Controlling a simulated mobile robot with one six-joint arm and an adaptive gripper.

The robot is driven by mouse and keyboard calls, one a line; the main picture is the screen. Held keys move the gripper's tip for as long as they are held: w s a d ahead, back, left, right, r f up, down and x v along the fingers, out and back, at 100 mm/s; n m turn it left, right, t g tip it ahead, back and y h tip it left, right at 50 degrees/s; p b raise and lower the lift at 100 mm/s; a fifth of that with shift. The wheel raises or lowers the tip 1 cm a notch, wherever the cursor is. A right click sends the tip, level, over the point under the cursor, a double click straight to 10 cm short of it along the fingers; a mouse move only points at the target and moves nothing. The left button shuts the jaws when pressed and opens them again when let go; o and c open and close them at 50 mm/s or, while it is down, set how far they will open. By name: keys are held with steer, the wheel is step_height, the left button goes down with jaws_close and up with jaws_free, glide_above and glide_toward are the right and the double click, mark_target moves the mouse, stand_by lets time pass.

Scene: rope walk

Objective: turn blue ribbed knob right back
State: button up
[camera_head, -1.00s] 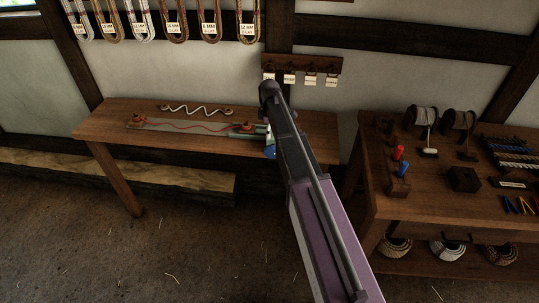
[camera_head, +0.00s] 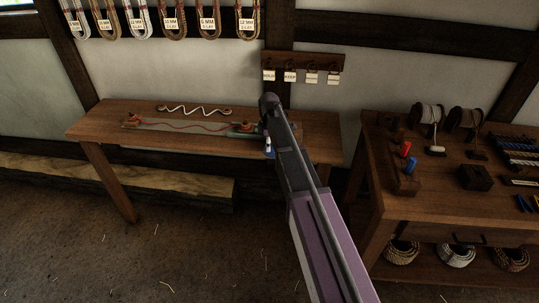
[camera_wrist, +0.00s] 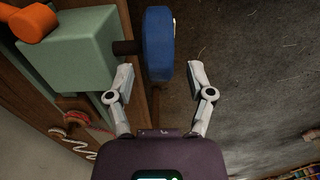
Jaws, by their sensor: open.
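The blue knob (camera_wrist: 158,45) shows large in the wrist view, seen nearly edge-on. It sits on a short dark shaft (camera_wrist: 128,47) that comes out of a green block (camera_wrist: 70,50). My gripper (camera_wrist: 162,75) is open, with one finger on each side of the knob's near end and a gap visible at the right finger. I cannot tell whether the left finger touches the knob. In the head view a small part of the blue knob (camera_head: 268,152) shows at the right part of the bench's front edge, mostly hidden by my arm.
An orange part (camera_wrist: 38,22) sits on the green block. The wooden bench (camera_head: 100,121) carries a red cord (camera_head: 185,124) and a white wavy rope (camera_head: 190,108). A second table (camera_head: 395,200) with tools and spools stands at the right. The floor in front is open.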

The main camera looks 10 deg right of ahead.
mark_target(269, 157)
steer(key=shift+f+b, duration=1.35)
steer(key=shift+f, duration=0.3)
jaws_close()
